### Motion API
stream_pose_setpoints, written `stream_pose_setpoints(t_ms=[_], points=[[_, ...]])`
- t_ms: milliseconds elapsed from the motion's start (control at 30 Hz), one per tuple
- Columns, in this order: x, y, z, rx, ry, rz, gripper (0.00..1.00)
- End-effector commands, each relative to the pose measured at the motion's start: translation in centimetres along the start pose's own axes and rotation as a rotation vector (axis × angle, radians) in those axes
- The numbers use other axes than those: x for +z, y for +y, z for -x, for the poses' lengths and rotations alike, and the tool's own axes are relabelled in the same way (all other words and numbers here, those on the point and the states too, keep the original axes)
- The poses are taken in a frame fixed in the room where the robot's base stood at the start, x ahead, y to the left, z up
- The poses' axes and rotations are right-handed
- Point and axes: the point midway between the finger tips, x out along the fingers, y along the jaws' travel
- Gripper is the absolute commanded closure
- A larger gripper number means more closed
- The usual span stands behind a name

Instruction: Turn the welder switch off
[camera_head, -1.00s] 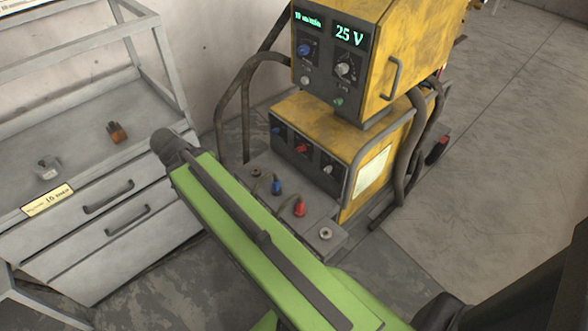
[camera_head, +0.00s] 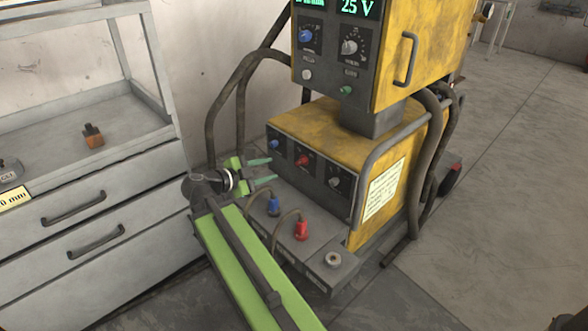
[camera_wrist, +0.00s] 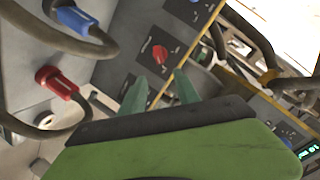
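The yellow welder (camera_head: 340,135) stands at centre in the head view, with an upper unit (camera_head: 430,50) showing a green "25 V" display. Its lower front panel carries a blue knob (camera_head: 273,145), a red switch knob (camera_head: 302,160) and a grey knob (camera_head: 335,182). In the wrist view the red knob (camera_wrist: 160,54) lies just beyond the fingertips. My gripper (camera_head: 274,170) has two green-grey fingers, spread apart and empty, pointing at this panel from the left. The fingers also show in the wrist view (camera_wrist: 156,84). I cannot see contact with the knob.
Blue (camera_head: 274,206) and red (camera_head: 301,230) cable plugs rise from the low front ledge (camera_head: 325,262) beside my arm. Thick hoses (camera_head: 212,115) loop at the welder's left. A grey drawer cabinet (camera_head: 140,200) stands left. The floor at right is clear.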

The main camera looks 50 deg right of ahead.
Motion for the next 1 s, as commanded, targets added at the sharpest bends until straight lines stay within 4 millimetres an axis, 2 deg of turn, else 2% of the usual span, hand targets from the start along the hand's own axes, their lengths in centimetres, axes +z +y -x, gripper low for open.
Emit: stream_pose_setpoints(t_ms=[33,300,500,667,933,1000], points=[[0.3,0.3,-1.6,0.003,0.002,-0.001,0.62],[0.3,0.3,-8.5,0.004,0.002,0.000,0.62],[0.3,0.2,-12.3,0.004,0.001,0.000,0.62],[0.1,0.1,-13.7,0.003,0.000,0.001,0.62],[0.0,0.1,-13.8,0.002,0.000,0.001,0.62],[0.0,0.1,-13.8,0.002,0.000,0.001,0.69]])
